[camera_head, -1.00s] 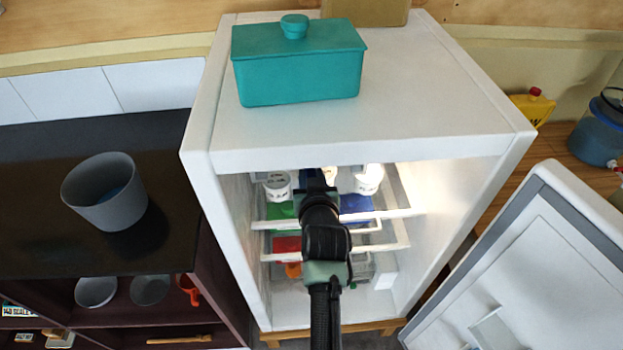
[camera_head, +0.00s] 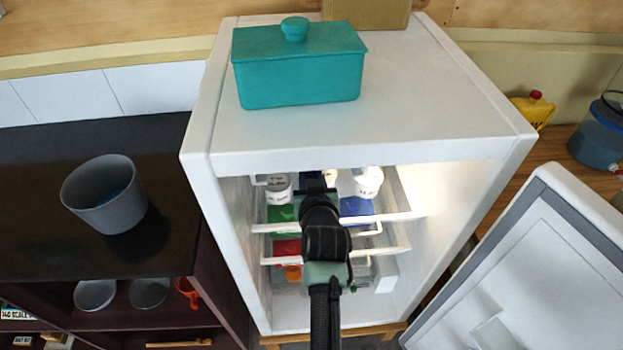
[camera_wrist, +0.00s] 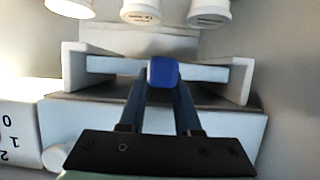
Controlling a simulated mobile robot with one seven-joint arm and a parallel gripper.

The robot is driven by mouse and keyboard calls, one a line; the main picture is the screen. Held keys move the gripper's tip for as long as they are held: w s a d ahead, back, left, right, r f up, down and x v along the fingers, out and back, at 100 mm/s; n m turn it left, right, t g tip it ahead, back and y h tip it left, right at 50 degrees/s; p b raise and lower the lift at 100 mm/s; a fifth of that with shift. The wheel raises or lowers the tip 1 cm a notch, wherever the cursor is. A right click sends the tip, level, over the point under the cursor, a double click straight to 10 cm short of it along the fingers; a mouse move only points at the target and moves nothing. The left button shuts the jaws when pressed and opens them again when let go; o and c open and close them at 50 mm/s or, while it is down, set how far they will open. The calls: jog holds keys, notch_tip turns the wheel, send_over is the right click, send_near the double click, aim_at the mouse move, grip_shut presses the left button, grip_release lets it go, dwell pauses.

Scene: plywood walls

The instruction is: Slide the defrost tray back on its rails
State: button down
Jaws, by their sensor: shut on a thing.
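In the wrist view the white defrost tray (camera_wrist: 243,80) spans the middle, with an upright side wall at each end and a crossbar between them. My gripper (camera_wrist: 163,75) meets this crossbar near its middle, with its dark fingers close together and a small blue block at their tips. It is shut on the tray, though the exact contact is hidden. In the head view my gripper (camera_head: 315,180) reaches into the upper part of the open fridge (camera_head: 350,155). My own arm hides most of the tray there.
White tubs (camera_head: 369,182) stand on the upper wire shelf (camera_head: 385,217), with coloured packs below. In the wrist view a numbered dial box (camera_wrist: 20,130) sits close at left. The fridge door (camera_head: 530,260) stands open at right. A teal box (camera_head: 300,75) is on top.

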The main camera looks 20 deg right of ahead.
jog(key=c, duration=0.5)
grip_release()
jog(key=b+v, duration=0.1)
jog(key=v, duration=1.2)
